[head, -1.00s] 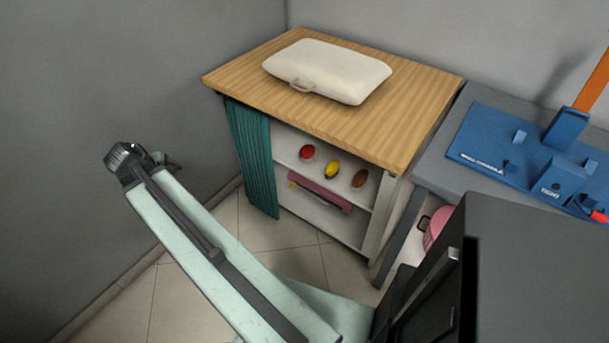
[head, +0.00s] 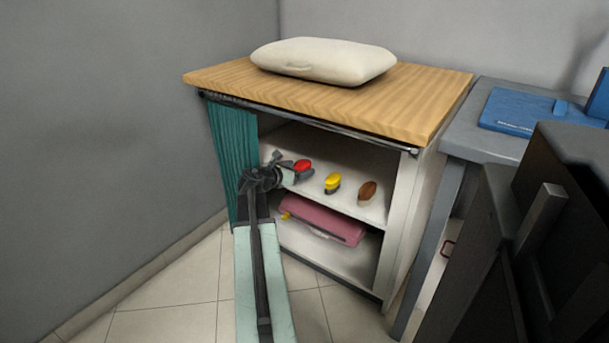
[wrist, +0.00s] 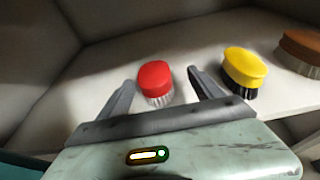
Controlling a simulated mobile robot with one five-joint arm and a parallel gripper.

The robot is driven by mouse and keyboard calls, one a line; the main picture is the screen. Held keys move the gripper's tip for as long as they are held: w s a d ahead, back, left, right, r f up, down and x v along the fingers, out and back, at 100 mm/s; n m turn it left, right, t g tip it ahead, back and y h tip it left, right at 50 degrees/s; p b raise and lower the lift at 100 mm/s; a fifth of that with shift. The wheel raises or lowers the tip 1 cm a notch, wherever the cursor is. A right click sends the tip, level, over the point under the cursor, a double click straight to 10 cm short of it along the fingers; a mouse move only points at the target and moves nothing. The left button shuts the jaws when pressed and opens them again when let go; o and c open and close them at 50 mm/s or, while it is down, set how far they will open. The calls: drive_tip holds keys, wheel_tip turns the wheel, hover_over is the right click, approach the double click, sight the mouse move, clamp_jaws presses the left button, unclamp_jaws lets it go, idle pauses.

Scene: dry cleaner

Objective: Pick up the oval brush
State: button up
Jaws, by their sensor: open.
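A red brush (head: 302,165) with a rounded back and pale bristles stands on the cabinet's upper shelf (head: 318,200). In the wrist view the red brush (wrist: 156,80) is in line with the gap between my fingers. My gripper (head: 291,166) is open and empty at the shelf's left part, close in front of the red brush; its fingers (wrist: 161,80) point at it. A yellow brush (head: 333,182) with dark bristles and a brown brush (head: 367,190) with pale bristles stand to the right.
A green curtain (head: 233,150) hangs left of the shelf opening. The wooden top (head: 420,95) overhangs it and carries a white cushion (head: 325,62). A pink item (head: 325,220) lies on the lower shelf. A grey table (head: 480,120) stands at the right.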

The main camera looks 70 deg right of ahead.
sight(306, 160)
drive_tip(key=shift+b+x, duration=0.35)
drive_tip(key=shift+x, duration=0.7)
drive_tip(key=shift+w+d+f, duration=0.15)
drive_tip(key=shift+d+f, duration=0.1)
drive_tip(key=shift+d, duration=0.4)
drive_tip(key=b+x, duration=0.1)
drive_tip(key=x, duration=0.3)
drive_tip(key=shift+w+d, duration=0.15)
drive_tip(key=c, duration=1.5)
drive_tip(key=shift+r, duration=0.1)
wheel_tip(306, 160, up, 4)
drive_tip(key=p, duration=0.3)
drive_tip(key=shift+f, duration=0.25)
drive_tip(key=shift+a+r+p, duration=0.15)
drive_tip(key=shift+a+p, duration=0.15)
drive_tip(key=shift+a, duration=0.1)
drive_tip(key=w+a, duration=0.1)
drive_tip(key=a, duration=0.4)
drive_tip(key=w+a, duration=0.2)
drive_tip(key=a, duration=0.4)
drive_tip(key=w+a, duration=0.1)
drive_tip(key=a, duration=0.4)
drive_tip(key=shift+w+a, duration=0.35)
drive_tip(key=shift+w, duration=0.05)
